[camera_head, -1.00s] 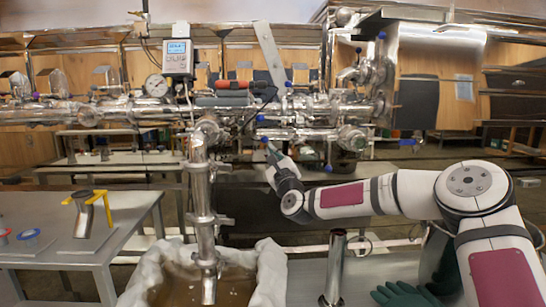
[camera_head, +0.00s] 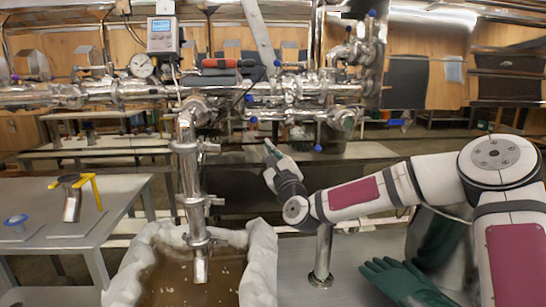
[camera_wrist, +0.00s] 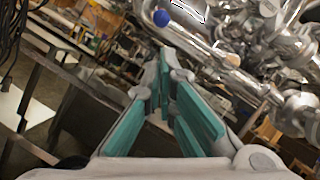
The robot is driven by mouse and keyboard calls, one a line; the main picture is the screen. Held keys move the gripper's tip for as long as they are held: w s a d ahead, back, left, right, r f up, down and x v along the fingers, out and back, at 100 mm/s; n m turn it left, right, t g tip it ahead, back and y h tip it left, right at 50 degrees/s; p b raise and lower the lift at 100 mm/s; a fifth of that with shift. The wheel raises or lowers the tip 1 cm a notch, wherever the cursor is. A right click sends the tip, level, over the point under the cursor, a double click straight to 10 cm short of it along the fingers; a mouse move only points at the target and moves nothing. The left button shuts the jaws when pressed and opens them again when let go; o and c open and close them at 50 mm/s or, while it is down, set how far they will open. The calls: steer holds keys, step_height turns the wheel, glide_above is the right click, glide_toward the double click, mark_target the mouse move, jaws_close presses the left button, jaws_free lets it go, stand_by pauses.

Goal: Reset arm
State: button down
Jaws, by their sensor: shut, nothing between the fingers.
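My arm reaches in from the right in the head view, bent at its joints. My gripper (camera_head: 270,148) is at its end, pointing up and away just below the steel pipework (camera_head: 290,95). In the wrist view, the teal-padded fingers of my gripper (camera_wrist: 163,60) come together at their tips, with nothing held between them. A blue valve knob (camera_wrist: 161,18) shows just beyond the fingertips in the wrist view. The fingers look apart from the pipework, though the exact gap is hard to tell.
A vertical steel pipe (camera_head: 188,165) hangs over a white-lined bin (camera_head: 262,262) of brown liquid. A short steel post (camera_head: 322,255) and green gloves (camera_head: 400,280) are on the near surface below my arm. A grey table (camera_head: 115,215) at left holds a yellow-handled fitting (camera_head: 72,197).

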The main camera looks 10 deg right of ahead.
steer(key=s+a+f+n+g+y, duration=0.3)
steer(key=s+a+f+n+g, duration=0.45)
steer(key=n, duration=0.35)
steer(key=s+d+f+n+g+h, duration=0.2)
steer(key=s+f+n+g, duration=0.2)
steer(key=s+f+n, duration=0.15)
steer(key=s+d+r+n+g+h, duration=0.1)
steer(key=s+d+n+g+h, duration=0.15)
steer(key=s+d, duration=0.5)
steer(key=s+d+r+n+g+h, duration=0.25)
steer(key=s+d+h, duration=0.2)
steer(key=s, duration=0.65)
steer(key=s+d+r+n+g, duration=0.1)
steer(key=s+d+n+g, duration=0.15)
steer(key=s, duration=1.15)
steer(key=s+d+r+n+g, duration=0.1)
steer(key=s+d+n+g, duration=0.15)
steer(key=s, duration=1.05)
step_height(320, 180, up, 21)
steer(key=t+y+p, duration=0.1)
steer(key=t+p, duration=0.3)
steer(key=p, duration=1.5)
steer(key=shift+d+f, duration=0.15)
